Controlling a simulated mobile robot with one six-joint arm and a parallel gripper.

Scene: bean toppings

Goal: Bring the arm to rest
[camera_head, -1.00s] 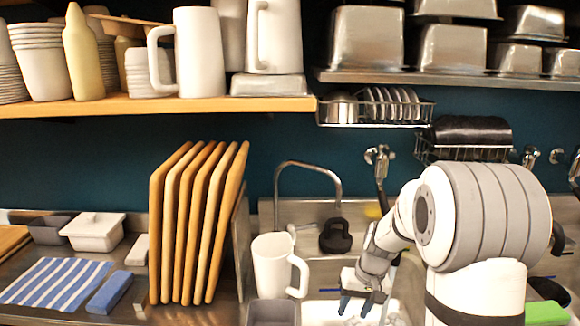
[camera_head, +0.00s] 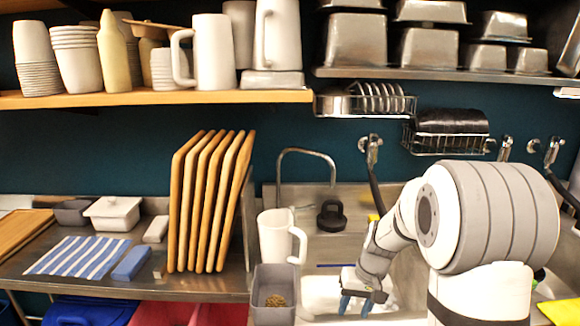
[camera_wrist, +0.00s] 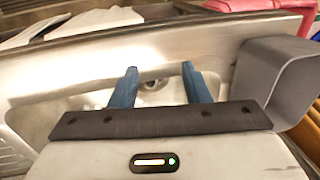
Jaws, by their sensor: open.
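My gripper (camera_head: 357,303) hangs from my white and grey arm at the lower right of the head view, over the sink area. Its two blue fingers point down. In the wrist view my gripper (camera_wrist: 160,82) shows both fingers apart with nothing between them. Beyond the fingertips lies the metal sink, with a round drain (camera_wrist: 153,84) showing between them.
A grey container (camera_head: 274,316) with brown bits inside stands left of my gripper, its wall also close in the wrist view (camera_wrist: 262,80). A white pitcher (camera_head: 272,238) stands behind it. Upright wooden boards (camera_head: 182,215) and a striped cloth (camera_head: 75,257) are further left.

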